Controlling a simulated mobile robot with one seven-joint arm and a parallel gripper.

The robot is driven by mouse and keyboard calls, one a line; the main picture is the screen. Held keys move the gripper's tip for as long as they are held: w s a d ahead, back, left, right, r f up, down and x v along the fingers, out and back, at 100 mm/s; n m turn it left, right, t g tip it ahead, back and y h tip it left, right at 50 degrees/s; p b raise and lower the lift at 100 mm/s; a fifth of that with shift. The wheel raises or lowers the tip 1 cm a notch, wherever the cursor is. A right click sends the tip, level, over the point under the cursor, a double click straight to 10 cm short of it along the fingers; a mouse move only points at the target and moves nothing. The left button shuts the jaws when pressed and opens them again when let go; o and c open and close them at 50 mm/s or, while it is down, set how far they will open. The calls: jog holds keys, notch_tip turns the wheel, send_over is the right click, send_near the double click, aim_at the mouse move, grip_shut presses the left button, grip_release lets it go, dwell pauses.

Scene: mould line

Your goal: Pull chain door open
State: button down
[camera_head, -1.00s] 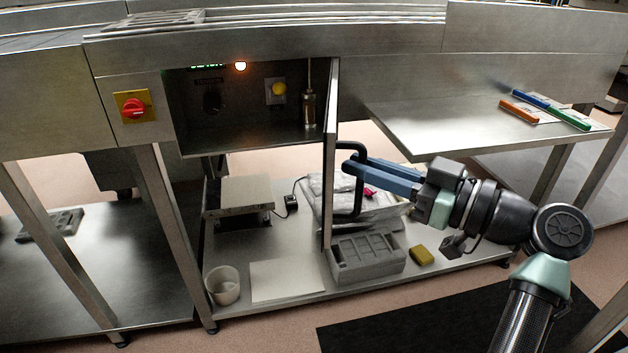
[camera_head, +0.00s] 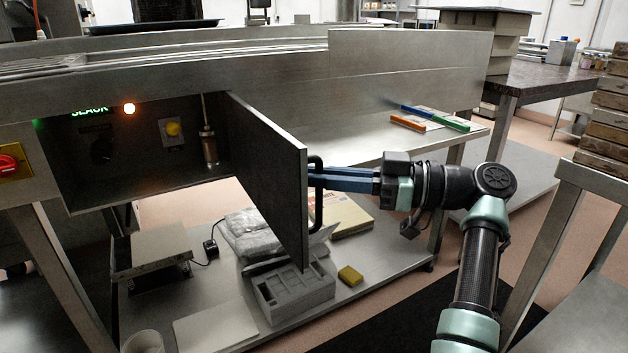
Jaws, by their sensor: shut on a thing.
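The chain door (camera_head: 268,165) is a dark flat panel hinged beside the open compartment (camera_head: 130,160). It stands swung well out from the opening, its inner face partly toward me. My gripper (camera_head: 318,179) has blue fingers and is shut on the dark bar handle (camera_head: 317,205) on the door's outer side. The fingers come from the right, and the door's edge hides part of the handle's join. Inside the compartment are a lit orange lamp (camera_head: 129,109), a yellow button (camera_head: 172,129), a green lit sign (camera_head: 89,111) and a hanging metal cylinder (camera_head: 209,149).
The lower shelf holds a grey moulded block (camera_head: 290,290), a yellow sponge (camera_head: 350,275), wrapped bags (camera_head: 250,232), a flat scale (camera_head: 152,250) and a white bucket (camera_head: 143,342). Coloured bars (camera_head: 430,117) lie on the side shelf. Wooden stacks (camera_head: 607,130) stand at right.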

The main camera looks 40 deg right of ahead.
jog(key=shift+w+f, duration=0.15)
jog(key=shift+w, duration=0.15)
jog(key=c, duration=0.9)
grip_release()
jog(key=shift+w+f, duration=0.15)
jog(key=shift+f, duration=0.05)
jog(key=shift+s+d+r, duration=0.15)
jog(key=shift+s, duration=0.1)
jog(key=p+v, duration=0.2)
jog(key=v, duration=1)
jog(key=shift+s+d, duration=0.2)
jog(key=shift+s, duration=0.15)
